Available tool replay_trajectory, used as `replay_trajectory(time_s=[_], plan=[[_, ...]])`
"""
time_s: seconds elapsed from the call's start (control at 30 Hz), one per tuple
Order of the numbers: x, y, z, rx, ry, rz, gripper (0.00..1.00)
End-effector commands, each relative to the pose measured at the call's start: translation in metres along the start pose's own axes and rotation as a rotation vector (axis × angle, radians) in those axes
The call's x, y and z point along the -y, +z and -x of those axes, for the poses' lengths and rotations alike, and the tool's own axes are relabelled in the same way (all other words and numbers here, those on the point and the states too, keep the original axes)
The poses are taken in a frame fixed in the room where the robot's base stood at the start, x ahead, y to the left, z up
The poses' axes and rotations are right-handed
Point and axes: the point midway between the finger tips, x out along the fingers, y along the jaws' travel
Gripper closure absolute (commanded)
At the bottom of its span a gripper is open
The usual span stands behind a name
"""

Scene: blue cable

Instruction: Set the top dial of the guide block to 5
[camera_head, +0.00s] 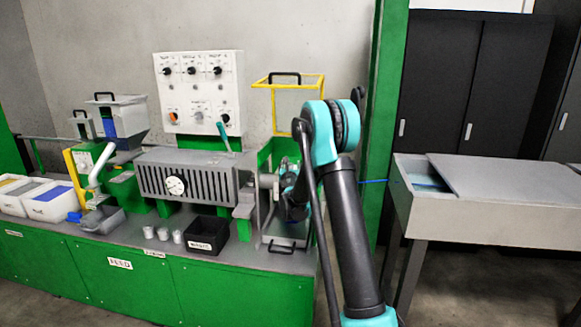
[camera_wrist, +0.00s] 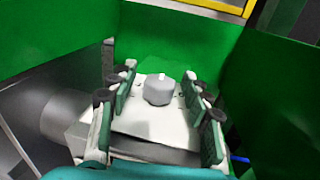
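In the wrist view, a grey round dial (camera_wrist: 158,91) with a small white mark at its top stands on a pale block (camera_wrist: 150,123), seemingly the guide block. No numbers are readable. My gripper (camera_wrist: 160,78) is open, its green-padded fingers on the left and right of the dial. A gap shows on each side, so neither finger visibly touches it. In the head view, my gripper (camera_head: 292,188) is inside the green bay at the right end of the machine. My arm hides the block and dial there.
Green walls (camera_wrist: 275,85) enclose the block closely. A yellow frame (camera_head: 288,84) rises above the bay. A blue cable (camera_head: 372,182) runs right towards a grey sliding-top table (camera_head: 500,232). A black bin (camera_head: 206,235) and small cups stand left on the green bench.

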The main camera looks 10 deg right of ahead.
Motion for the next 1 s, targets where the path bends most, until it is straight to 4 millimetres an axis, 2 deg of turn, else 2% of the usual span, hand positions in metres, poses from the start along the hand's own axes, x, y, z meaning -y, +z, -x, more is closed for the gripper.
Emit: replay_trajectory(time_s=[0.03,0.37,0.67,1.0], plan=[[0.0,0.0,0.0001,0.0,0.0,0.0,0.59],[-0.0002,0.0,0.0003,0.0,0.0,0.0,1.0],[-0.0015,-0.0001,0.0005,0.001,-0.034,0.0,1.0],[-0.003,-0.0004,0.0003,0.008,-0.248,-0.001,1.0]])
